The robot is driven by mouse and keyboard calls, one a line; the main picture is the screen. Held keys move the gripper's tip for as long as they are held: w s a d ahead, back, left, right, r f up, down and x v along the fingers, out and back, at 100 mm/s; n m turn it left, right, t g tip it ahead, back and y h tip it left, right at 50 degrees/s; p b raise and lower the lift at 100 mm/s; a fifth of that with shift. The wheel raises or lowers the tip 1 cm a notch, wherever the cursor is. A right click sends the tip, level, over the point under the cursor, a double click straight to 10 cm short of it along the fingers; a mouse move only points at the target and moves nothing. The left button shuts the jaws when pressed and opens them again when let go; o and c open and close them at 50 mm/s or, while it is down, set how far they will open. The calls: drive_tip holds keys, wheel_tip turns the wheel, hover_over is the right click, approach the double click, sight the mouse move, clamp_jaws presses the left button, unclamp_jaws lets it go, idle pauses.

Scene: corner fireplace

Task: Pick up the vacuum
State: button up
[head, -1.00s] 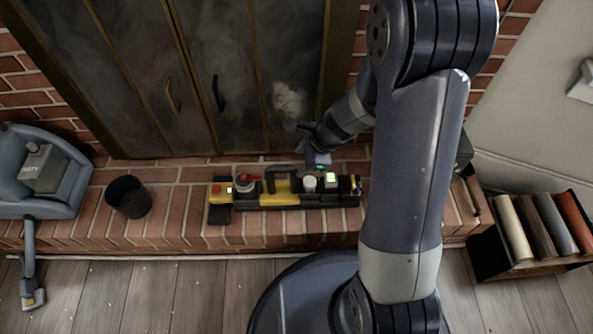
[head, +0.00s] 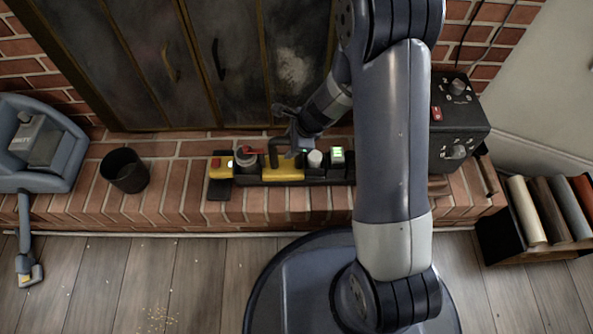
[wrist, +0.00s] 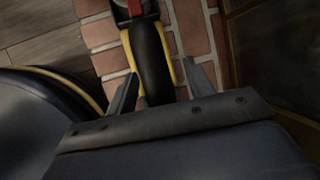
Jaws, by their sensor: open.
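A yellow-and-black device with a black arched handle, which looks like a hand-held vacuum (head: 282,171), lies on the brick hearth in the head view. In the wrist view its black handle (wrist: 153,62) runs between my fingers, with yellow body (wrist: 127,42) beside it and a red part at the top edge. My gripper (wrist: 161,70) is open, with one finger on each side of the handle; I cannot tell whether they touch it. In the head view my gripper (head: 288,138) is at the handle from behind, partly hidden by my wrist.
A black bin (head: 124,170) and a blue-grey machine (head: 38,150) stand left. A black control box (head: 459,120) and a crate of rolls (head: 540,222) are right. Fireplace doors (head: 200,60) rise close behind.

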drive_tip(key=shift+c, duration=0.4)
clamp_jaws()
drive_tip(key=shift+w+r, duration=0.1)
idle(0.9)
